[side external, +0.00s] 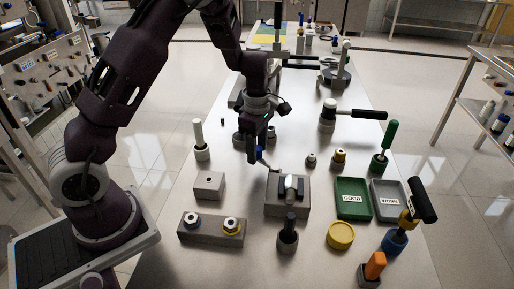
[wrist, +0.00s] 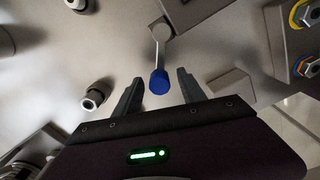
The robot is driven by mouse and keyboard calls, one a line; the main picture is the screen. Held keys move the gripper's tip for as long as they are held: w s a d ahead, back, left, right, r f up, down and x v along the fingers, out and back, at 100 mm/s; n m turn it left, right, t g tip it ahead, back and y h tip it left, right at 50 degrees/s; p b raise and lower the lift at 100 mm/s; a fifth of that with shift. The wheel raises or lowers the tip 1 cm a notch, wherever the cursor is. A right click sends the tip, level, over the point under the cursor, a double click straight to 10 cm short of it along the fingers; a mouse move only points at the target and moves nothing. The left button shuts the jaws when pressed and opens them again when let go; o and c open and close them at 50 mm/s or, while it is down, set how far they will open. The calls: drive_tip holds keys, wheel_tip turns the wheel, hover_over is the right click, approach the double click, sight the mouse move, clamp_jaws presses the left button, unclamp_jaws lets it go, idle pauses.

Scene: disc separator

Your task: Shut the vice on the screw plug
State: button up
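The vice (side external: 287,208) is a grey block in the middle of the bench. A pale metal cylinder (side external: 290,183), which looks like the screw plug, sits at its top between dark parts; I cannot tell how tightly. In the wrist view, a thin metal lever with a blue knob (wrist: 159,82) runs from a grey block (wrist: 190,12) at the top edge. My gripper (wrist: 159,76) is open, with one finger on each side of the blue knob and visible gaps to both. In the side view, my gripper (side external: 259,150) points down just behind and left of the vice.
Green (side external: 352,210) and grey (side external: 390,208) labelled trays lie right of the vice. A dark upright tool (side external: 288,232) and a yellow lid (side external: 341,235) stand in front. A grey block (side external: 209,186) and a two-nut holder (side external: 211,236) are to the left.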

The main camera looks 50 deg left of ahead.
wheel_tip(320, 180, up, 7)
drive_tip(key=shift+r, duration=0.1)
idle(0.5)
drive_tip(key=s+d+r+m+t+h, duration=0.1)
drive_tip(key=s+d+r+m, duration=0.3)
drive_tip(key=s+r+m, duration=0.25)
drive_tip(key=s+d+r+m+t, duration=0.2)
drive_tip(key=s+d+r+m, duration=0.1)
drive_tip(key=s+r+m, duration=0.35)
drive_tip(key=s+d+r+m+t+y, duration=0.1)
drive_tip(key=s+d+m+t, duration=0.1)
drive_tip(key=s+m, duration=0.8)
drive_tip(key=shift+s+r+t, duration=0.3)
drive_tip(key=shift+s+r, duration=0.05)
drive_tip(key=shift+s, duration=0.45)
